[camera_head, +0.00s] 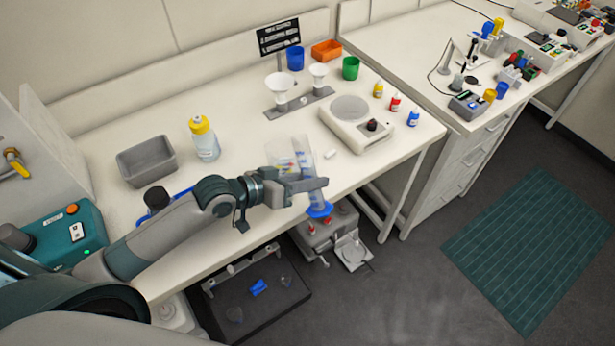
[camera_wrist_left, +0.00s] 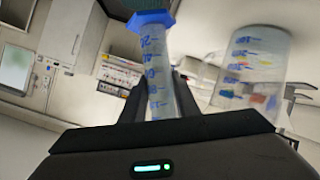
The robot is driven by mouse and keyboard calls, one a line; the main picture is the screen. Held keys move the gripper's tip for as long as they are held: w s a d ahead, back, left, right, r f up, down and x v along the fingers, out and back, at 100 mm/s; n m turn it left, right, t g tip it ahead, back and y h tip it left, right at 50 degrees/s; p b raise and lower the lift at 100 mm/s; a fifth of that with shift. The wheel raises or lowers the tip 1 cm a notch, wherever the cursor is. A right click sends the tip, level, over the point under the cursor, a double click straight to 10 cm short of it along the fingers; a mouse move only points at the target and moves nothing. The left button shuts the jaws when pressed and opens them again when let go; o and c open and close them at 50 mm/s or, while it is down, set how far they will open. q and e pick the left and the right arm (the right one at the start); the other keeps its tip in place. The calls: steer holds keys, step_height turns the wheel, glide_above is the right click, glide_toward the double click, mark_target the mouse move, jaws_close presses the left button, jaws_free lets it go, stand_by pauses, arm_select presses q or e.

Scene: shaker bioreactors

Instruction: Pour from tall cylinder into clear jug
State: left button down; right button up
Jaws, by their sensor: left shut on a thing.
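My left gripper (camera_head: 312,185) is shut on the tall cylinder (camera_wrist_left: 155,65), a clear graduated tube with a blue six-sided base. In the head view the blue base (camera_head: 319,210) hangs below the gripper, beyond the table's front edge, and the tube leans slightly left toward its top. The clear jug (camera_head: 282,152) stands on the table behind the gripper, partly hidden by the arm and overlapped by the tube. In the left wrist view the jug (camera_wrist_left: 252,65) is to the right of the cylinder, with blue marks. I cannot tell the liquid level in either. My right gripper is not in view.
A yellow-capped bottle (camera_head: 205,140) and a grey bin (camera_head: 147,162) stand left on the table. A balance (camera_head: 352,120), funnels on a stand (camera_head: 300,100) and small coloured bottles (camera_head: 395,103) are to the right. A small white block (camera_head: 330,153) lies near the jug.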

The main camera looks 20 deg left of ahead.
mark_target(313, 176)
arm_select(q)
steer(key=shift+s+d+r+n+g+h, duration=0.25)
steer(key=shift+s+d+r+n+h, duration=0.2)
steer(key=shift+r+n, duration=0.2)
steer(key=shift+s+d+r+n+g+h, duration=0.25)
steer(key=shift+s+d+r+n, duration=0.05)
steer(key=shift+d+r+n, duration=0.3)
steer(key=shift+r+n+h, duration=0.25)
steer(key=shift+r+h, duration=0.05)
steer(key=shift+r, duration=0.15)
steer(key=shift+a+r+n+g+h+b, duration=0.15)
steer(key=shift+r+n+g+h+b, duration=0.2)
steer(key=shift+r+n, duration=0.35)
steer(key=shift+w+a+r+n+h+p, duration=0.1)
steer(key=shift+w+a+r+n+h, duration=0.1)
steer(key=shift+r, duration=0.3)
steer(key=shift+w+a+r+n+h+p, duration=0.1)
steer(key=shift+w+a+r+n, duration=0.1)
steer(key=shift+r, duration=0.35)
steer(key=shift+w+a+r+n+h+p, duration=0.1)
steer(key=shift+w+a+r+n+h, duration=0.1)
steer(key=shift+r, duration=0.3)
steer(key=shift+s, duration=0.1)
steer(key=shift+s+d+r+n+h, duration=0.1)
steer(key=shift+r+n+h, duration=0.25)
steer(key=shift+r+n, duration=0.35)
steer(key=shift+r+n, duration=0.3)
steer(key=shift+r+n+g+h, duration=0.25)
steer(key=shift+n+h, duration=0.05)
steer(key=shift+r, duration=0.1)
